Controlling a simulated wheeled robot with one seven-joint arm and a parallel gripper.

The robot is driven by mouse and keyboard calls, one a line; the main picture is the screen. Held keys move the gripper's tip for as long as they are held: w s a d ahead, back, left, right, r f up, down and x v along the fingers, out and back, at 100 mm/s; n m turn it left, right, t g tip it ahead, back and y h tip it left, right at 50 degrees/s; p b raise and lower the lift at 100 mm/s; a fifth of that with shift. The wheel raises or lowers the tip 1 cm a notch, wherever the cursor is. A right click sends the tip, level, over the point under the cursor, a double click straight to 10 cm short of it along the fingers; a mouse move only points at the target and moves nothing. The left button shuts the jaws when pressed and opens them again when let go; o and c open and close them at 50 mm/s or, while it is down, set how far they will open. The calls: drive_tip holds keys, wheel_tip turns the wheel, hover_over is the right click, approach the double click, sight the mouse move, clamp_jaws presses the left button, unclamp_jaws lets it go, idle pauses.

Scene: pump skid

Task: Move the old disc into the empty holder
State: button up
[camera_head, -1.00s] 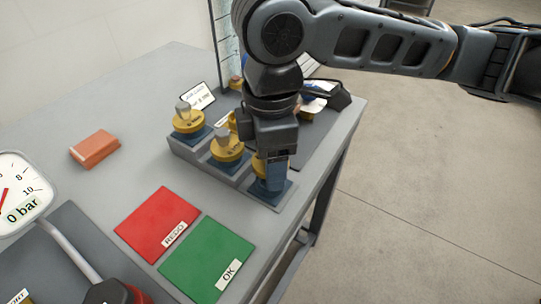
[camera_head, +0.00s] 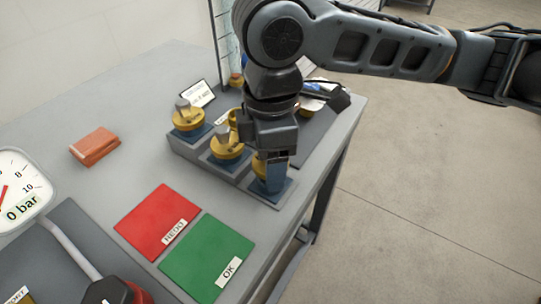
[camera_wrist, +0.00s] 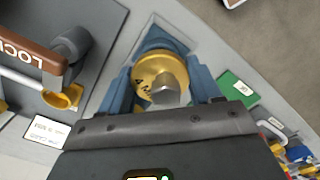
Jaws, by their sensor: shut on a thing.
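A yellow disc with a grey knob (camera_wrist: 160,72) sits between the blue fingers of my gripper (camera_wrist: 162,86) in the wrist view. In the head view my gripper (camera_head: 272,178) is down over the nearest seat of the grey stepped block (camera_head: 232,178), shut on this disc (camera_head: 257,170), which it mostly hides. I cannot tell whether the disc is clear of its blue seat. Two other yellow discs with grey knobs, the middle one (camera_head: 227,146) and the far one (camera_head: 188,120), stand on blue seats of the block. No empty holder can be made out.
A red mat (camera_head: 155,220) and a green mat (camera_head: 205,262) lie in front of the block. An orange-brown block (camera_head: 95,147) and a pressure gauge (camera_head: 20,190) are at the left. The wrist view shows a brown lock handle (camera_wrist: 30,50). The table's right edge is close.

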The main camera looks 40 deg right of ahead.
drive_tip(key=shift+f+b, duration=0.85)
drive_tip(key=shift+f, duration=0.5)
idle(0.3)
drive_tip(key=o, duration=1.2)
drive_tip(key=shift+o, duration=0.2)
drive_tip(key=shift+r, duration=0.1)
wheel_tip(320, 180, up, 8)
drive_tip(key=shift+f+p, duration=0.2)
drive_tip(key=shift+p, duration=0.4)
